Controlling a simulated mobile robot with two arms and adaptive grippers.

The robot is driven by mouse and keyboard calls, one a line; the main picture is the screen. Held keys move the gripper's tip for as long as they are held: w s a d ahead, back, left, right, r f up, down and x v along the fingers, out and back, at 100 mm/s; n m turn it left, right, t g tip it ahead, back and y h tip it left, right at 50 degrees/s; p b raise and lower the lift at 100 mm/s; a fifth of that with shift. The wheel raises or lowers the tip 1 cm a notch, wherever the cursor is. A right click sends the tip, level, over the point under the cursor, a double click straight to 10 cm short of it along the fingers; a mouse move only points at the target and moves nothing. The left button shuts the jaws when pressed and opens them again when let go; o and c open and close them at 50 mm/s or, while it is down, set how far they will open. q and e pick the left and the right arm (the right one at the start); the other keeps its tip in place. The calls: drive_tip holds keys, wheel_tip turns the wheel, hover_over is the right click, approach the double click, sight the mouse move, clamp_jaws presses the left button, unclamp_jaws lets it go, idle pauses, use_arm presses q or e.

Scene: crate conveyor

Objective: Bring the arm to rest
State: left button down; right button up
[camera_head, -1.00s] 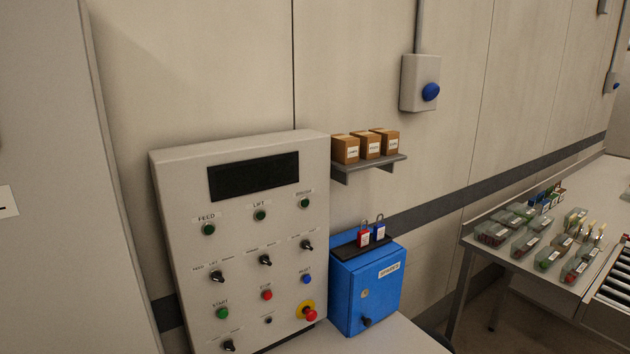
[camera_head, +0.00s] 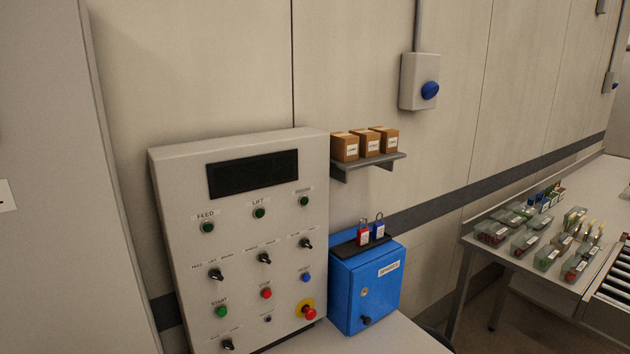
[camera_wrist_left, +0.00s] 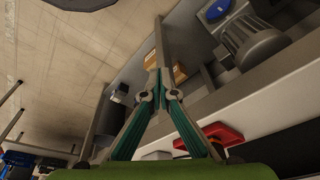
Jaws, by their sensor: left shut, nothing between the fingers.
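My left gripper (camera_wrist_left: 160,92) shows in the left wrist view, its two green-sided fingers meeting at the tips. It is shut with nothing between the fingers. Neither gripper nor arm shows in the head view. My right gripper is not in view.
In the head view a grey control panel (camera_head: 240,235) stands beside a blue box (camera_head: 366,290) with two padlocks on top. A shelf (camera_head: 370,163) holds three cartons. A table (camera_head: 515,262) with several bins stands at the right. Structures surround the gripper in the wrist view.

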use_arm(q)
drive_tip(key=s+a+f+g+b, duration=0.1)
drive_tip(key=s+f, duration=0.3)
drive_tip(key=f, duration=0.5)
drive_tip(key=s+f, duration=0.3)
drive_tip(key=f, duration=0.6)
drive_tip(key=s+a+f, duration=0.2)
drive_tip(key=s+f, duration=0.7)
drive_tip(key=s, duration=0.3)
drive_tip(key=shift+s+a+g+b, duration=0.2)
drive_tip(key=shift+s+g+b, duration=0.15)
drive_tip(key=shift+g, duration=0.05)
